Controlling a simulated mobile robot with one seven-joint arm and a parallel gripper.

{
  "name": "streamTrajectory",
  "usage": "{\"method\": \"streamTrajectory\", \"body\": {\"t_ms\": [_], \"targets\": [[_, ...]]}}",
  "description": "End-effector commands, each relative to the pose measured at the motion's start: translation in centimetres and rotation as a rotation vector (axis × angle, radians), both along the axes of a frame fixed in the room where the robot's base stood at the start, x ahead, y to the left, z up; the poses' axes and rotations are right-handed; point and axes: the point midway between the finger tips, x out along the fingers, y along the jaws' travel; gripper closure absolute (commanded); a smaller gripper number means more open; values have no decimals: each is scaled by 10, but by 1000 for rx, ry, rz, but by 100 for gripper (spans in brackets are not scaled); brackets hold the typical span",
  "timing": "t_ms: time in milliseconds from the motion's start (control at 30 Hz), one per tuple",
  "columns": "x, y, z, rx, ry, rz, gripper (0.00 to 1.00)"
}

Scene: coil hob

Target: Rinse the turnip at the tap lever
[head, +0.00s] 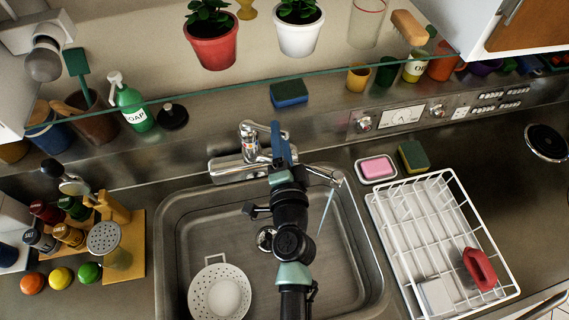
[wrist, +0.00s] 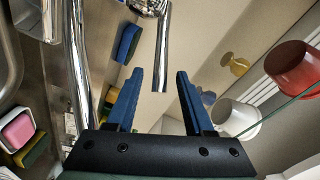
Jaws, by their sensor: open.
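The chrome tap (head: 250,148) stands at the back of the steel sink (head: 172,235). Its lever (wrist: 163,55) is a chrome bar whose tip lies between my fingers in the wrist view. My gripper (head: 281,145) is open at the tap, its blue fingers on either side of the lever tip (wrist: 160,88) with gaps showing. A thin, bluish stream (head: 326,210) hangs below the spout (head: 325,173) at the right. I cannot make out a turnip for certain; a pale round shape (head: 224,297) sits in the white colander (head: 200,285) in the sink.
A white dish rack (head: 385,225) holding a red item (head: 480,269) stands right of the sink. Pink soap (head: 377,168) and a sponge (head: 413,156) lie behind it. Spice jars stand at left. A glass shelf (head: 230,88) with potted plants runs above the tap.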

Motion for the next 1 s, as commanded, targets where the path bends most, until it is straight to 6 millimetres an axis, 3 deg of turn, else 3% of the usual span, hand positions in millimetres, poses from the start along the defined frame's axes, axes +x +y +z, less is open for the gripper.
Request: {"method": "streamTrajectory", "body": {"t_ms": [200,400,600,1000], "targets": [[-43,-3,-1,-1,3,0,48],[-70,-5,1,-1,1,0,48],[-82,-6,4,0,1,0,48],[-83,-6,5,0,0,0,48]]}}
